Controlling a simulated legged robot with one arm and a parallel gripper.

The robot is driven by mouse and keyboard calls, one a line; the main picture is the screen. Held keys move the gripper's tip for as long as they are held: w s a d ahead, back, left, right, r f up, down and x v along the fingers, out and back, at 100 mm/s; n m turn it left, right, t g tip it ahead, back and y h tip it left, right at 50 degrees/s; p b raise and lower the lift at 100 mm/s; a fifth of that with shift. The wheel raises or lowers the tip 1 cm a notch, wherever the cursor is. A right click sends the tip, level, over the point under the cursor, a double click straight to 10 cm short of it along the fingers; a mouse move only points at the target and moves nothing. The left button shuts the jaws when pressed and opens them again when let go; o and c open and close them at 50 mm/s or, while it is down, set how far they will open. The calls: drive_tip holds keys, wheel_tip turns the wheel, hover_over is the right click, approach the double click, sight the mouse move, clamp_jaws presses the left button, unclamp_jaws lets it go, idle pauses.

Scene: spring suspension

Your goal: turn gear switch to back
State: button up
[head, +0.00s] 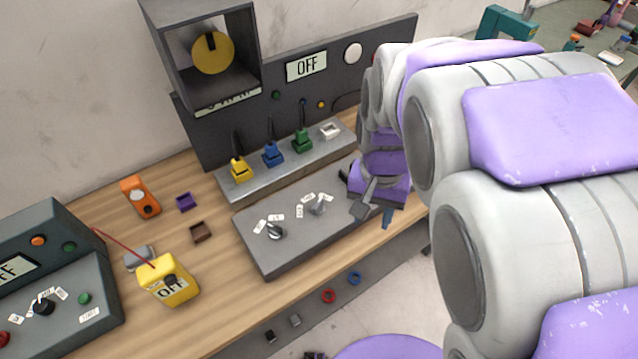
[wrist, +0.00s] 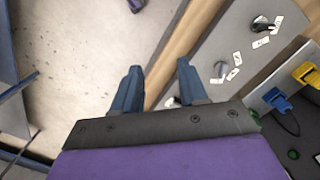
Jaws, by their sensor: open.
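Two labelled rotary knobs sit on the low grey panel (head: 262,262): a dark one (head: 275,231) at the left and a silver one (head: 318,205) at the right. I cannot read which is the gear switch. My gripper (head: 375,212) is open and empty near the panel's right end, apart from both knobs. In the wrist view, my two blue fingers (wrist: 158,76) are spread over the floor and table edge. The dark knob (wrist: 262,29) and silver knob (wrist: 219,69) lie to their right.
Yellow (head: 240,170), blue (head: 273,153) and green (head: 302,140) plugs stand on a raised strip behind the knobs. A screen (head: 306,66) reads OFF. A yellow box (head: 168,280), orange device (head: 139,197) and control box (head: 75,260) with another knob are left.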

drive_tip(key=w+a+p, duration=0.2)
drive_tip(key=w+a, duration=0.2)
drive_tip(key=w, duration=0.4)
drive_tip(key=m+p, duration=0.2)
approach(317, 204)
drive_tip(key=shift+t, duration=0.4)
drive_tip(key=f+b, duration=0.1)
drive_tip(key=f, duration=0.1)
drive_tip(key=f+b, duration=0.1)
drive_tip(key=f, duration=0.2)
drive_tip(key=f+b, duration=0.1)
drive_tip(key=f, duration=0.2)
drive_tip(key=shift+s+f, duration=0.25)
drive_tip(key=shift+s, duration=0.05)
drive_tip(key=shift+f, duration=0.3)
drive_tip(key=shift+a, duration=0.1)
clamp_jaws()
